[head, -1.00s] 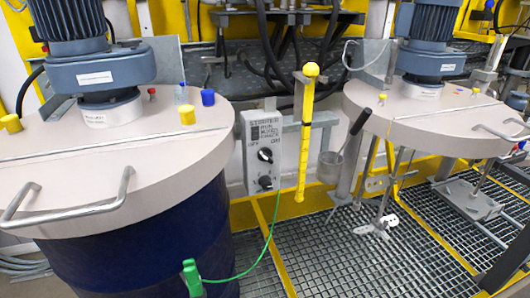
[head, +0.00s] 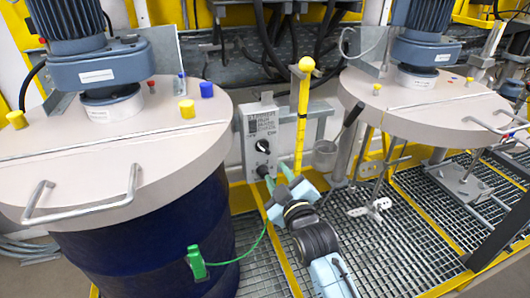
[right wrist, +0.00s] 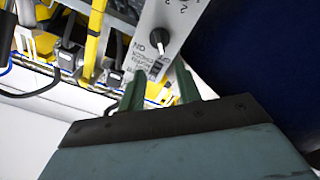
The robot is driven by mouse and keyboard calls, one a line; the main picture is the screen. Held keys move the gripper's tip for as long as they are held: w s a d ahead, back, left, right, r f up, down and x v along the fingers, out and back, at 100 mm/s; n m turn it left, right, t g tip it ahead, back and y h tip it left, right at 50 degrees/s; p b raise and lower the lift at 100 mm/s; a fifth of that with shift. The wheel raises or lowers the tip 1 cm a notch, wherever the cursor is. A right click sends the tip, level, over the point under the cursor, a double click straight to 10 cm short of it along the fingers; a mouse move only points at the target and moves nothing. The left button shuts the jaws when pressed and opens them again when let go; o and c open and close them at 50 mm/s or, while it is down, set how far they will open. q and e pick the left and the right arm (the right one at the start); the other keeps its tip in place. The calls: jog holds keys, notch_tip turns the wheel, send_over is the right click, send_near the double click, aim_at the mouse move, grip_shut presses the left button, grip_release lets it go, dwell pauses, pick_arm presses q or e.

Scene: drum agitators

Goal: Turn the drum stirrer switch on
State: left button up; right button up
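The stirrer switch box (head: 262,120) is a light grey panel between the two drums, with a black rotary knob (head: 262,146) and a second dark knob low down, close to my fingers. My right gripper (head: 276,176) has green fingers and is in front of the box's lower edge, below the rotary knob. In the right wrist view the fingers (right wrist: 158,78) are apart and point at the panel (right wrist: 153,22), with the rotary knob (right wrist: 163,37) just beyond them. I cannot tell whether they touch the box. My left gripper is not in view.
A blue drum (head: 150,240) with a beige lid and motor (head: 98,70) stands left; a green clamp (head: 197,262) with a cable is on it. A yellow post (head: 301,115) rises right of the box. Another stirrer lid (head: 425,105) is at right, above metal grating (head: 370,250).

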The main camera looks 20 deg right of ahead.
aim_at(263, 150)
jog(key=w, duration=1)
jog(key=shift+w+a+b, duration=0.2)
jog(key=shift+w+b, duration=0.05)
jog(key=shift+b, duration=0.1)
jog(key=shift+c, duration=0.2)
grip_shut()
